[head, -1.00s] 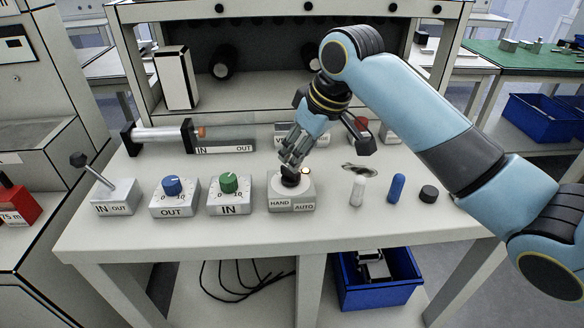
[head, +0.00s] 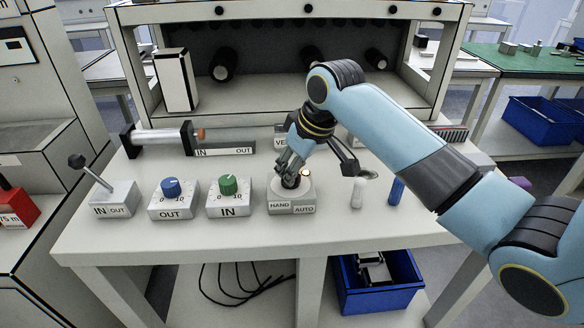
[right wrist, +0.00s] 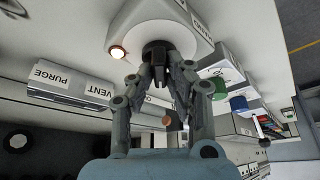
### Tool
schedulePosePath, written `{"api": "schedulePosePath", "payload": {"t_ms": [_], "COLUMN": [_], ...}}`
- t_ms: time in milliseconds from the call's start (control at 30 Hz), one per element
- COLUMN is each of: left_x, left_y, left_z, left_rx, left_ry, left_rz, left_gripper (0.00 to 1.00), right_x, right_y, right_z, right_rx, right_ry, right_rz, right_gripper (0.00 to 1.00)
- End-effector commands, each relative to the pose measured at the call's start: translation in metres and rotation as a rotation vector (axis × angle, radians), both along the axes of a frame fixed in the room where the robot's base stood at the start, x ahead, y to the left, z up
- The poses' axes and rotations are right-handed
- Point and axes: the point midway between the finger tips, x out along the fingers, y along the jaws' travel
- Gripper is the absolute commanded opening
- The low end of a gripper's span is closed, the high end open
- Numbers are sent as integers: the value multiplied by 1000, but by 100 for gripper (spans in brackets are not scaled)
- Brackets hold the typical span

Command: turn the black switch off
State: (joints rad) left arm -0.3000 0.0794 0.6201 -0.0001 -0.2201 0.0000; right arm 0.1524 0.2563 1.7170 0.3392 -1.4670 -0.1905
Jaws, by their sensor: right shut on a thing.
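The black switch (head: 291,181) stands on top of the white box (head: 291,199) marked HAND and AUTO, at the middle front of the bench. My right gripper (head: 288,173) reaches down onto it from above, its fingers shut around the switch and partly hiding it. In the right wrist view the fingertips (right wrist: 158,70) close on the black knob (right wrist: 157,48). A small lamp (right wrist: 117,52) beside the knob glows warm white. My left gripper is not in view.
To the left stand boxes with a green knob (head: 228,185), a blue knob (head: 171,187) and a lever (head: 92,175). A white peg (head: 358,192) and a blue peg (head: 396,190) stand to the right. The bench front is clear.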

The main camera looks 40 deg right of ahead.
Motion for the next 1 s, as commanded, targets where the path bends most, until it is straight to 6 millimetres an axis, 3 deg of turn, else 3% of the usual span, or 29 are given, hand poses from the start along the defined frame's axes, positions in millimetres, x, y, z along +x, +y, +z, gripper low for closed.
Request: {"api": "schedulePosePath", "payload": {"t_ms": [367,1000], "left_x": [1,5], "left_y": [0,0], "left_z": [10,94], "left_rx": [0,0], "left_ry": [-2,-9], "left_rz": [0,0], "left_gripper": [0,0], "right_x": [-1,-1], "right_y": [1,4], "right_z": [1,4], "right_rx": [1,2], "right_ry": [4,5], "right_rz": [-35,-502], "right_gripper": [0,0]}}
